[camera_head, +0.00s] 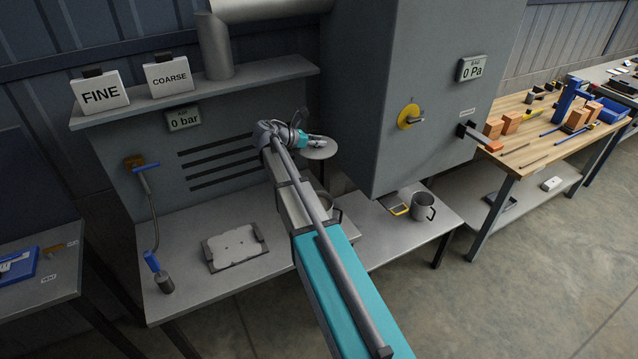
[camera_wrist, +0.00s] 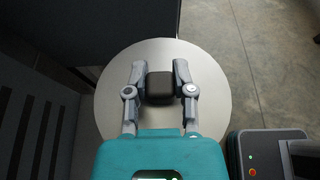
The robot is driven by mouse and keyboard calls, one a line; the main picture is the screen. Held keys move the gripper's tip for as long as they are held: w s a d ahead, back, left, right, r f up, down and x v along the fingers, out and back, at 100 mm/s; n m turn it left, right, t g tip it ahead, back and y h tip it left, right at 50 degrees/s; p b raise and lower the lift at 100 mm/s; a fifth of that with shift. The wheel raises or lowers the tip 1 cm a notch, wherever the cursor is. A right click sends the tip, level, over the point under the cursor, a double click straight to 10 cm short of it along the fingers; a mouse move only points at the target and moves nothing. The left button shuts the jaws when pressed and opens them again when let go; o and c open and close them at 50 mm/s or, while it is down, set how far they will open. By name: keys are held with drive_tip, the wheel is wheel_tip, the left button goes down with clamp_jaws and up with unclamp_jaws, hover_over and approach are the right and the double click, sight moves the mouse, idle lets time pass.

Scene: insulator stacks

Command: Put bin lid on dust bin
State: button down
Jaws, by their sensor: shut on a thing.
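The bin lid (camera_wrist: 214,98) is a round, flat grey disc with a dark block-shaped knob (camera_wrist: 160,92) at its middle. My gripper (camera_wrist: 159,78) has one finger on each side of the knob and is shut on it. In the head view the lid (camera_head: 322,151) is held in the air above the grey bench, beside the large grey cabinet. A round grey container (camera_head: 325,203), which may be the dust bin, stands on the bench below the lid. My arm hides most of it, so I cannot tell its full shape.
A slotted back panel (camera_head: 215,165) stands to the left. A flat plate (camera_head: 236,246) lies left of my arm.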

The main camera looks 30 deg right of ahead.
drive_tip(key=shift+f, duration=0.15)
wheel_tip(320, 180, down, 18)
drive_tip(key=b, duration=1.8)
drive_tip(key=shift+r, duration=0.2)
drive_tip(key=shift+f, duration=0.15)
drive_tip(key=shift+f+b, duration=2.95)
drive_tip(key=shift+b, duration=0.1)
drive_tip(key=shift+c, duration=2)
unclamp_jaws()
